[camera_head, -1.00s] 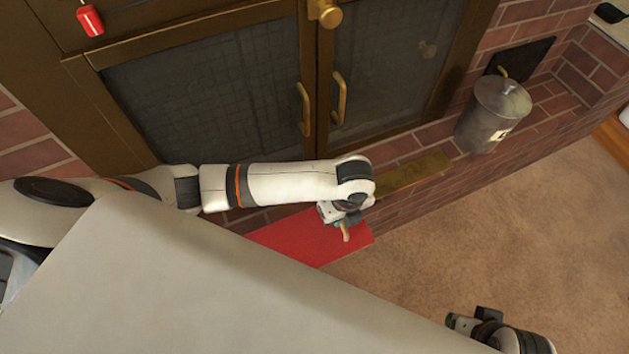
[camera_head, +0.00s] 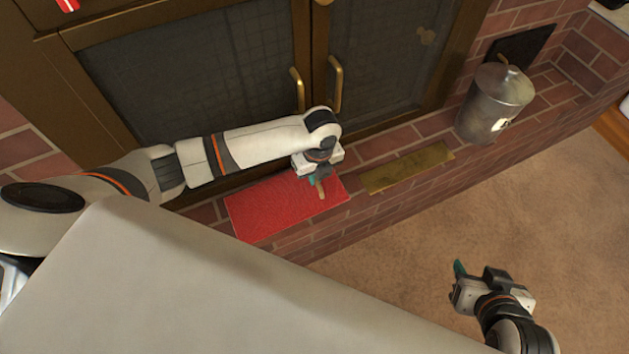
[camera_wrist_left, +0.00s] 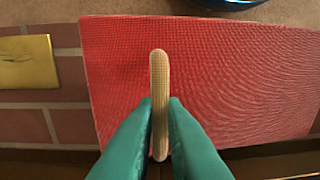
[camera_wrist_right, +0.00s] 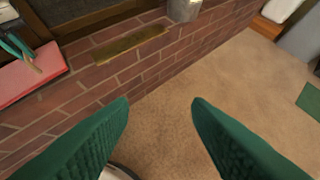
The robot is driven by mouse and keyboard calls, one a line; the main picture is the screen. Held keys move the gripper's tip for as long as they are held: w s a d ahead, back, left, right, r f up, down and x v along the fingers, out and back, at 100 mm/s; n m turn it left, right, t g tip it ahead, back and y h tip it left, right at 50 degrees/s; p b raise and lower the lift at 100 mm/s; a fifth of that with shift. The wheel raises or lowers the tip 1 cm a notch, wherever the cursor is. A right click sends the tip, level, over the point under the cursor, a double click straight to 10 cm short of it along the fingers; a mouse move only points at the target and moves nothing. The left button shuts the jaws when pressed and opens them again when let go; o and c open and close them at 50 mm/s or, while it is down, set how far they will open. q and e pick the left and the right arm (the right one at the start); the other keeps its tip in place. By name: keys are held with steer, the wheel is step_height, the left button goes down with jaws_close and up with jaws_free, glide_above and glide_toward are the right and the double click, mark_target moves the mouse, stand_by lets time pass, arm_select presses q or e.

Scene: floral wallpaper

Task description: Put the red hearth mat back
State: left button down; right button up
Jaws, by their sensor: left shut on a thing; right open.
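The red mat (camera_head: 265,208) is a flat rectangle over the brick hearth ledge, below the fireplace doors. I cannot tell if it rests on the bricks or is just above them. It fills much of the left wrist view (camera_wrist_left: 240,75). My left gripper (camera_head: 317,180) is over the mat's right part, shut on a light wooden handle (camera_wrist_left: 159,75) that stands out over the red surface. The handle's join to the mat is hidden. My right gripper (camera_head: 462,283) is open and empty above the carpet, away from the mat.
A brass plate (camera_head: 408,168) lies on the ledge, right of the mat. A lidded metal bucket (camera_head: 495,105) stands farther right. Fireplace doors with brass handles (camera_head: 336,85) rise behind. The carpet (camera_head: 400,250) in front is clear.

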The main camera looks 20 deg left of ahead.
arm_select(q)
step_height(320, 180, down, 3)
steer(key=shift+a+f+b, duration=0.1)
steer(key=shift+f+b, duration=0.1)
steer(key=shift+b, duration=0.65)
steer(key=shift+w, duration=0.1)
steer(key=c, duration=1.5)
jaws_free()
arm_select(e)
steer(key=w+a+r+t+y, duration=0.1)
steer(key=w+a+r+t, duration=0.1)
steer(key=w+r+t, duration=0.3)
steer(key=shift+a+r, duration=0.15)
steer(key=shift+w, duration=0.1)
